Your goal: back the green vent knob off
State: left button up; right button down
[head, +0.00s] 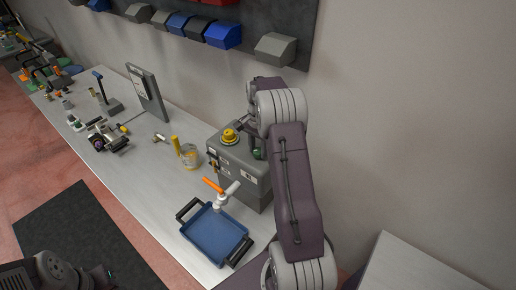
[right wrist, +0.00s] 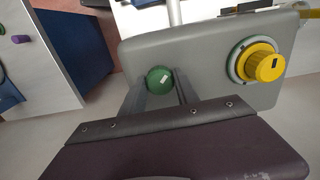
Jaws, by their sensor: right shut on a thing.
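The green vent knob (right wrist: 159,80) is a round ball with a small pale label. It stands on top of the grey tank (right wrist: 205,60), near one edge. My right gripper (right wrist: 160,88) is shut on it, with one finger on each side. In the head view the knob (head: 258,154) shows only in part, beside my right arm, on the grey tank (head: 241,172). A yellow cap (head: 229,136) sits on the same top; it also shows in the right wrist view (right wrist: 263,64). My left gripper is not clearly seen.
A blue tray (head: 214,232) with black handles lies under the tank's tap with an orange lever (head: 212,185). A clear jar (head: 189,155) stands left of the tank. Tools lie farther along the bench. Bins hang on the wall above.

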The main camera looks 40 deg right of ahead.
jog(key=n, duration=0.3)
jog(key=shift+n, duration=0.3)
jog(key=n, duration=0.3)
jog(key=shift+n+p, duration=0.3)
jog(key=n, duration=0.3)
jog(key=shift+n, duration=0.4)
jog(key=n, duration=0.4)
jog(key=shift+s, duration=0.1)
jog(key=n, duration=0.4)
jog(key=shift+f, duration=0.1)
jog(key=n, duration=0.4)
jog(key=shift+s+n+p, duration=0.1)
jog(key=shift+n+p, duration=0.2)
jog(key=n, duration=0.3)
jog(key=shift+a+f+n, duration=0.1)
jog(key=shift+n, duration=2)
